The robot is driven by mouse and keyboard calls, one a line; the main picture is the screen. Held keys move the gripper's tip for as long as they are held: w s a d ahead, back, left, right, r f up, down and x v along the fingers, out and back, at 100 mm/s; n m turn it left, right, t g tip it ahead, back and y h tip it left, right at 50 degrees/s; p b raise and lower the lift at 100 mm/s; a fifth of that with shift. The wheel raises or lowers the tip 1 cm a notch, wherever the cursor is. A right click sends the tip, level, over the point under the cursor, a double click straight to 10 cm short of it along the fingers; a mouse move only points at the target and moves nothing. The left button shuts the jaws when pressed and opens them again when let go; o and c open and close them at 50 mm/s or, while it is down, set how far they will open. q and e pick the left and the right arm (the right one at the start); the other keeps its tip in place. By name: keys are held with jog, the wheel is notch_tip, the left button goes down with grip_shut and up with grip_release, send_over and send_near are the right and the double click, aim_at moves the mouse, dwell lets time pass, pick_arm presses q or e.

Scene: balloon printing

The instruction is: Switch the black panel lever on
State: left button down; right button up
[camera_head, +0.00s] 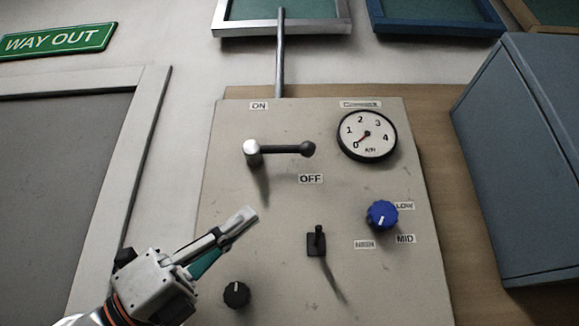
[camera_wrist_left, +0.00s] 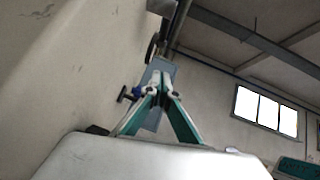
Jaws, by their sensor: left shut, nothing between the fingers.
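A beige control panel (camera_head: 225,190) fills the middle of the head view. A small black lever (camera_head: 317,240) on a square black base stands out from its lower middle. A larger lever with a silver hub and dark ball (camera_head: 308,149) points right, between the ON label (camera_head: 259,105) and the OFF label (camera_head: 311,179). My left gripper (camera_head: 245,216) is shut and empty, in front of the panel, left of the small lever and below the larger one, apart from both. Its closed fingers also show in the left wrist view (camera_wrist_left: 162,88). My right gripper is out of view.
A blue knob (camera_head: 382,215) and a round gauge (camera_head: 367,135) are on the panel's right side. A black knob (camera_head: 236,294) sits low left, near my gripper. A grey-blue cabinet (camera_head: 520,160) stands right. A metal pipe (camera_head: 280,55) rises above the panel.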

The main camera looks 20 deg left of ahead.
pick_arm(q)
jog(key=p, duration=0.3)
send_near(303, 154)
jog(key=x, duration=0.3)
jog(key=d+f+x, duration=0.1)
jog(key=x, duration=0.1)
jog(key=shift+w+d+r, duration=0.1)
jog(key=shift+d+r, duration=0.05)
jog(key=shift+r, duration=0.15)
jog(key=shift+w+r+p, duration=0.1)
jog(key=shift+r+p, duration=0.25)
jog(key=shift+r, duration=0.35)
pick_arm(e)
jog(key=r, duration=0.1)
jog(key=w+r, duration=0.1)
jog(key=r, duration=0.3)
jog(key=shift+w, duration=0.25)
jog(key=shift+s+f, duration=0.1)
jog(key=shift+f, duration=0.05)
pick_arm(q)
jog(key=shift+w, duration=0.1)
